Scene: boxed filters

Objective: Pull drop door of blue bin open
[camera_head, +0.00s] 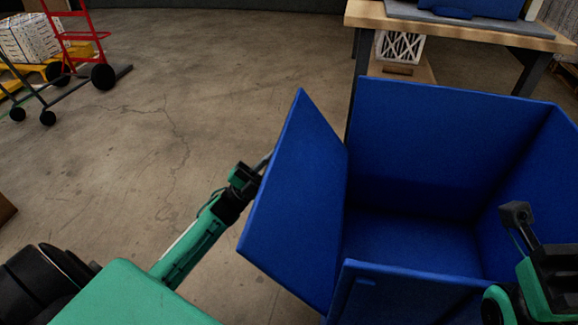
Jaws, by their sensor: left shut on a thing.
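The blue bin (420,135) stands at the right, its open top facing me and its inside empty as far as I see. Its drop door (295,205) is the blue panel on the left side, tilted outward away from the bin. My left gripper (262,165) reaches in from the lower left and is shut on the door at its outer left edge; its fingertips are partly hidden by the panel.
A wooden-topped table (460,30) with a blue object on it stands behind the bin. A boxed filter (399,47) sits on its lower shelf. A red hand truck (75,45) and a cart with boxes (25,38) are at the far left.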

